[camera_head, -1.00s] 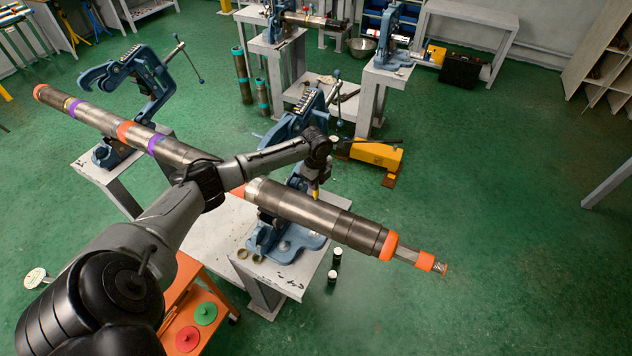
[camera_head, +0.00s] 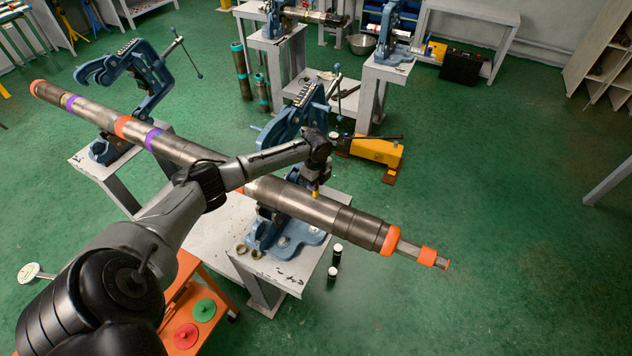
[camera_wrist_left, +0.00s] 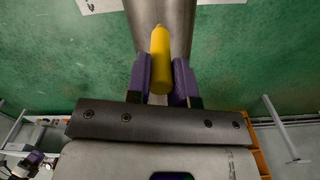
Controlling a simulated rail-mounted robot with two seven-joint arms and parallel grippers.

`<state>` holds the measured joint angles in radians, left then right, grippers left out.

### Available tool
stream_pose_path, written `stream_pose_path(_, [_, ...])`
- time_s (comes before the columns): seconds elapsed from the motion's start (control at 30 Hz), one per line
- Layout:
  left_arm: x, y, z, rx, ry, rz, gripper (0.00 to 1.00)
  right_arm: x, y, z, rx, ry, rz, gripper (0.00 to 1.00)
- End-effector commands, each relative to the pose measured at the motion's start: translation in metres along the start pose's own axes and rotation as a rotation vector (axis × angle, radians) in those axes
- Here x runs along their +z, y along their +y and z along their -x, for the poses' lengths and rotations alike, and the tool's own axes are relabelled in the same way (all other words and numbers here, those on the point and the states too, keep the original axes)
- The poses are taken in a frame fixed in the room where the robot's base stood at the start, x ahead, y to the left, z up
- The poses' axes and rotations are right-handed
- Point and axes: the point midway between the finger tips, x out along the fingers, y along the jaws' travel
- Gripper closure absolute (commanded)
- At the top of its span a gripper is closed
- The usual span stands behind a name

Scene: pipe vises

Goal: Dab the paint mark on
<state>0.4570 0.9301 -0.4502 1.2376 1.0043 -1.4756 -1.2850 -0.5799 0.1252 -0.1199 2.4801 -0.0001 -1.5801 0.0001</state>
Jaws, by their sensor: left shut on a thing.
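A long steel pipe (camera_head: 325,211) with orange and purple bands runs from upper left to lower right. It lies across two blue vises, the far-left one (camera_head: 150,72) and the middle one (camera_head: 297,118). My left gripper (camera_head: 315,187) is shut on a yellow paint marker, just over the thick pipe section beside the middle vise. The yellow marker (camera_wrist_left: 160,58) sits between the purple fingers (camera_wrist_left: 160,82) in the left wrist view, pointing toward the pipe (camera_wrist_left: 160,15). I cannot tell whether its tip touches the pipe. No paint mark shows clearly. My right gripper is out of view.
An orange cart (camera_head: 186,315) with red and green discs stands at lower left. A yellow tool (camera_head: 376,150) lies behind the middle vise.

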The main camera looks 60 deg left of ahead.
Motion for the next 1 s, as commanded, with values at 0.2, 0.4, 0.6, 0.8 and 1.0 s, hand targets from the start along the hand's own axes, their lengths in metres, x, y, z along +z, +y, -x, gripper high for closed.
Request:
stream_pose_path(0.2, [0.0,-0.0001,0.0006,0.0,0.0,0.0,1.0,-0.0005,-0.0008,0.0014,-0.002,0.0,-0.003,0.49])
stream_pose_path(0.4, [-0.0004,-0.0002,0.0011,0.0,0.0,0.0,1.0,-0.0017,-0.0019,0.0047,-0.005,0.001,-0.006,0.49])
stream_pose_path(0.6, [-0.0007,-0.0003,0.0007,-0.001,0.0,0.0,1.0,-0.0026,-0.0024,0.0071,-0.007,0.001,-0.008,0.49])
stream_pose_path(0.8, [-0.0007,-0.0003,0.0001,-0.001,0.0,0.0,1.0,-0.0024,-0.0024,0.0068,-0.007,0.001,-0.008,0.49])
stream_pose_path(1.0, [-0.0007,-0.0003,0.0003,0.0,0.0,0.0,1.0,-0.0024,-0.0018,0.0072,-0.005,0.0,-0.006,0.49])
